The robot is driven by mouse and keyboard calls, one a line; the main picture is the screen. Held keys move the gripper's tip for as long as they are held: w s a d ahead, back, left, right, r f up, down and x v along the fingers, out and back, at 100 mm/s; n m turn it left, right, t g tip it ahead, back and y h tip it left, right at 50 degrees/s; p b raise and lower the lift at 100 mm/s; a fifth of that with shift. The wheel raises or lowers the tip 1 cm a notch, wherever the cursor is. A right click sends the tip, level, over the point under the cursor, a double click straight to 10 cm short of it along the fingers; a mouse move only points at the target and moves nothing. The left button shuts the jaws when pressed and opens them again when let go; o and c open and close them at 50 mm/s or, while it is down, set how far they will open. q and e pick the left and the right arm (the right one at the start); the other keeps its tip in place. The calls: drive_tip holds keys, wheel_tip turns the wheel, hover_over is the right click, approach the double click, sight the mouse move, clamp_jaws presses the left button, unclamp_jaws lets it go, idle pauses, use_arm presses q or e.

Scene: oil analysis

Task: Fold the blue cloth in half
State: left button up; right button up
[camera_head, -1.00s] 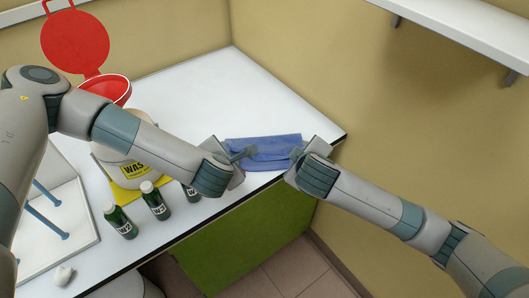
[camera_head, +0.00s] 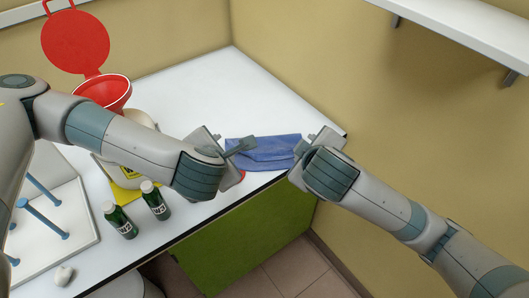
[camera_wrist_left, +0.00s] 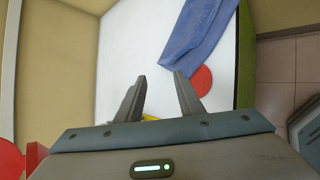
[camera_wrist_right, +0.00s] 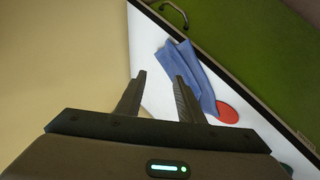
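The blue cloth (camera_head: 265,151) lies as a long narrow strip near the counter's front right edge. A lengthwise ridge and overlapping layers show on it; it also appears in the left wrist view (camera_wrist_left: 200,38) and the right wrist view (camera_wrist_right: 188,72). My left gripper (camera_head: 243,147) is over the cloth's left end in the head view. In its wrist view it is open and empty, with the cloth beyond the fingers. My right gripper (camera_head: 298,150) is at the cloth's right end and hides part of it. Its wrist view shows open fingers with nothing clearly held.
A flat red disc (camera_wrist_left: 203,81) lies by the cloth's end at the counter edge. Two green bottles (camera_head: 157,204) and a white rack (camera_head: 75,225) with blue pegs stand left. A waste container with a red funnel (camera_head: 106,92) is behind my left arm. The counter's back is clear.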

use_arm(q)
drive_tip(key=shift+c, duration=0.3)
use_arm(e)
drive_tip(key=shift+c, duration=0.3)
